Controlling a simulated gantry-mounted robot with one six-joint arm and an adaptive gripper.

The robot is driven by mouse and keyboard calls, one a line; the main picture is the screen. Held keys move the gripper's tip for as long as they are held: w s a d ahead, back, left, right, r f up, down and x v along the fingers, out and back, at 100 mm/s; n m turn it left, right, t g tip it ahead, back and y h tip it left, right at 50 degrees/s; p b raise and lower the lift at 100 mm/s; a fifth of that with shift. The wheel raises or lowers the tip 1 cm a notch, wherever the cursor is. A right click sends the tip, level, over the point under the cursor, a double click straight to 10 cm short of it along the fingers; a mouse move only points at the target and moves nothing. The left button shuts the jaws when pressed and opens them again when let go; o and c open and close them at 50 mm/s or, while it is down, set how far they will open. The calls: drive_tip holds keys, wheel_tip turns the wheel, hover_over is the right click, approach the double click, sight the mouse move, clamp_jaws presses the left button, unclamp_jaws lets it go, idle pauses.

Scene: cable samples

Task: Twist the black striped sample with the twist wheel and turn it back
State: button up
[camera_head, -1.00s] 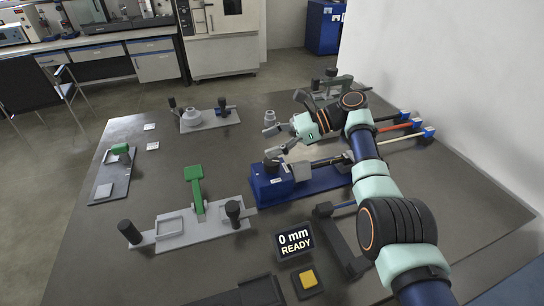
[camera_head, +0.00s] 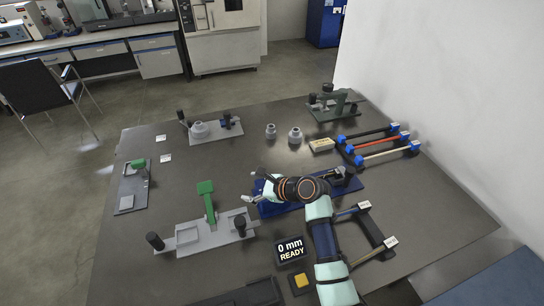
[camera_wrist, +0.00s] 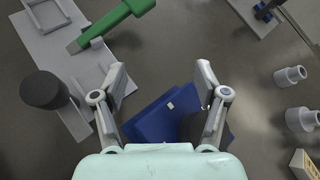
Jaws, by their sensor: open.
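The blue fixture (camera_head: 273,210) lies at the middle of the table. In the wrist view, part of the blue fixture (camera_wrist: 150,122) shows below and between my fingers. My gripper (camera_wrist: 160,78) is open and nothing shows between its fingertips. In the head view my gripper (camera_head: 256,188) is over the fixture's left end. The twist wheel cannot be made out clearly; a dark shape in the wrist view is partly behind the right finger. No sample can be made out in the fixture now.
A rack at right holds a black cable (camera_head: 368,133), an orange one and a beige one. A grey fixture with a green lever (camera_head: 207,201) stands left of my gripper. Small weights (camera_head: 295,136) stand behind.

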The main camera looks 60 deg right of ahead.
drive_tip(key=s+a+r+m+h+p, duration=0.2)
drive_tip(key=s+r+m+h+p, duration=0.1)
drive_tip(key=s+h+p, duration=0.15)
drive_tip(key=s+d+f+m+h, duration=0.1)
drive_tip(key=s+d+m, duration=0.3)
drive_tip(key=s+m, duration=0.2)
drive_tip(key=b+x, duration=0.1)
drive_tip(key=x, duration=0.6)
drive_tip(key=shift+w+d+f+b, duration=0.15)
drive_tip(key=shift+d+b, duration=0.1)
drive_tip(key=shift+b, duration=0.1)
drive_tip(key=shift+w+d, duration=0.1)
drive_tip(key=shift+w, duration=0.05)
drive_tip(key=c, duration=1.2)
